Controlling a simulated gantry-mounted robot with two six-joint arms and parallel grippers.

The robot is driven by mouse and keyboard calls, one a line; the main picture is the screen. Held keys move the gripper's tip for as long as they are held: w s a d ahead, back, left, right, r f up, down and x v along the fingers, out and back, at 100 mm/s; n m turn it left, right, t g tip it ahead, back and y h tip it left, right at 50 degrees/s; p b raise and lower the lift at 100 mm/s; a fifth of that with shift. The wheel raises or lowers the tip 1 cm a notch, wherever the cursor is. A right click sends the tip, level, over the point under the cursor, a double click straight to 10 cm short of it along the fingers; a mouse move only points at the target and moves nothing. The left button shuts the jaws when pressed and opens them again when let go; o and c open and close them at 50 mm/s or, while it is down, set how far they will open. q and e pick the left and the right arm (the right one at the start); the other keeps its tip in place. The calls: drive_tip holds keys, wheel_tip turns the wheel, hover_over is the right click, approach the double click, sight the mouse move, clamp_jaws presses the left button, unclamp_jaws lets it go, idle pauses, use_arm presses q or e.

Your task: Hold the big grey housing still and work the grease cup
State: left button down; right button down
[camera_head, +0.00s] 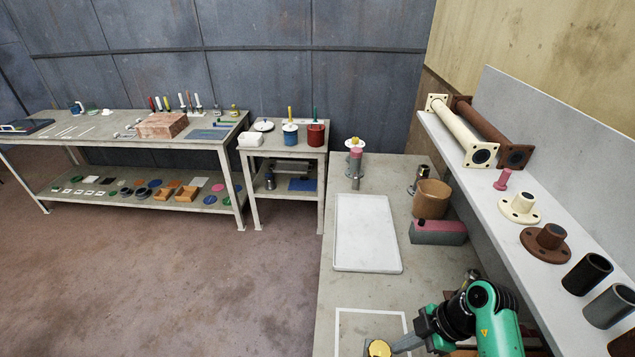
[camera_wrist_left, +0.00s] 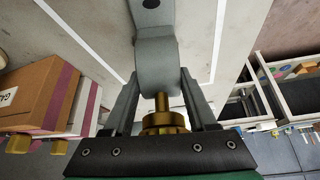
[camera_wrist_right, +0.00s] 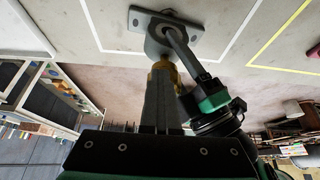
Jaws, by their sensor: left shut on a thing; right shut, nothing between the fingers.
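The grey housing (camera_wrist_left: 157,66), a rounded body on a flat base plate, stands on the bench and also shows in the right wrist view (camera_wrist_right: 160,27). Its brass grease cup (camera_wrist_left: 163,121) sticks out towards the left wrist camera; its round top (camera_head: 379,348) shows at the bottom edge of the head view. My left gripper (camera_wrist_left: 157,80) is shut on the housing, one finger on each side. My right gripper (camera_wrist_right: 160,75) is shut and empty, its fingertips close to the cup, which they partly hide; I cannot tell whether they touch. It also shows in the head view (camera_head: 400,343).
A white board (camera_head: 367,233) lies on the bench. A brown container (camera_head: 432,198) and a pink-and-grey block (camera_head: 438,232) stand right of it. A shelf (camera_head: 480,170) with pipes and flanges runs along the right. A white outline (camera_head: 372,311) surrounds the housing area.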

drive_tip(key=shift+s+a, duration=0.25)
drive_tip(key=shift+s, duration=0.75)
drive_tip(key=shift+s+a, duration=0.1)
drive_tip(key=shift+s, duration=0.05)
drive_tip(key=shift+s+d, duration=0.1)
drive_tip(key=shift+d, duration=0.35)
drive_tip(key=w+r, duration=0.3)
drive_tip(key=r, duration=0.4)
wheel_tip(320, 180, down, 7)
drive_tip(key=shift+w+d, duration=0.15)
drive_tip(key=shift+w, duration=0.05)
